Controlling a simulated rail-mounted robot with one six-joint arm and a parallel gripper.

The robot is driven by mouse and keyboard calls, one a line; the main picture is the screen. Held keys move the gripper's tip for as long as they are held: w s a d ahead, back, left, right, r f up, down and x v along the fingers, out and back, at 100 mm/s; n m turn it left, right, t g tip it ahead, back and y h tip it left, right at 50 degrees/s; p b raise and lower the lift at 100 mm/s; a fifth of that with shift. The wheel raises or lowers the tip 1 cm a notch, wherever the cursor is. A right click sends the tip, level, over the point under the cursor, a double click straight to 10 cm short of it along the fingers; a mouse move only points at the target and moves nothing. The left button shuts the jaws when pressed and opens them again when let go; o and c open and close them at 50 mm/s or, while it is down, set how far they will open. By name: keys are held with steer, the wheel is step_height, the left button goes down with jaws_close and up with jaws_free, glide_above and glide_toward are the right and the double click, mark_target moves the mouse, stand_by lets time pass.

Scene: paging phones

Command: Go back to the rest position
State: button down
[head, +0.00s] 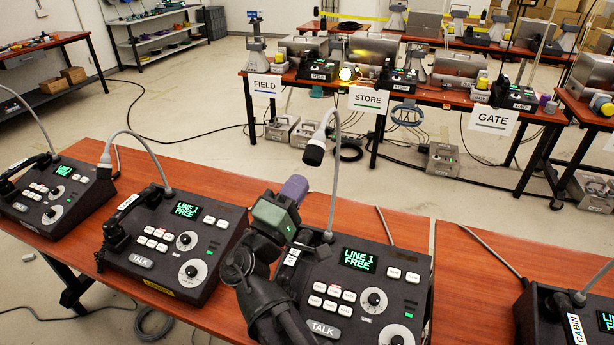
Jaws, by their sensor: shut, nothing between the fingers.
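My gripper (290,192) is raised over the left side of the nearest middle paging phone (352,298), its purple-grey end pointing up and away; it is shut and holds nothing. My arm covers that phone's left side and most of its handset. That phone's screen reads LINE 1 FREE, and its gooseneck microphone (315,152) stands up behind my gripper. A second phone (178,245) stands to the left with the same screen text and its handset (114,238) at its left side. A third phone (52,196) is at the far left.
The phones stand on wooden-topped tables (208,182). A phone labelled CABIN (566,318) is cut off at the right. Across the open floor, a far table (430,95) bears signs FIELD (262,87), STORE (369,102) and GATE (493,118), with a lit yellow lamp (347,73). Cables lie on the floor.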

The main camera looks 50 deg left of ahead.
stand_by(0.4)
steer(key=w+d+f+m+g+h, duration=0.3)
steer(key=w+d+f+g, duration=0.15)
steer(key=d+f, duration=0.35)
steer(key=w+d+f+m+g+h+p, duration=0.1)
steer(key=w+d+f+m+g+h, duration=0.35)
steer(key=d, duration=0.55)
steer(key=w+d+f+m+g+h, duration=0.2)
steer(key=w+d+f+m+g, duration=0.15)
steer(key=d+f+g, duration=0.45)
steer(key=w+d+m+g+y+p, duration=0.1)
steer(key=d+m, duration=0.3)
steer(key=d, duration=1.1)
steer(key=w+d+m+g+y+p, duration=0.1)
steer(key=w+d+m+g+y, duration=0.1)
steer(key=d, duration=1.3)
steer(key=f+m+g+y, duration=0.1)
steer(key=m+g, duration=0.1)
steer(key=shift+d+m, duration=0.15)
steer(key=shift+m, duration=0.25)
steer(key=shift+w, duration=0.1)
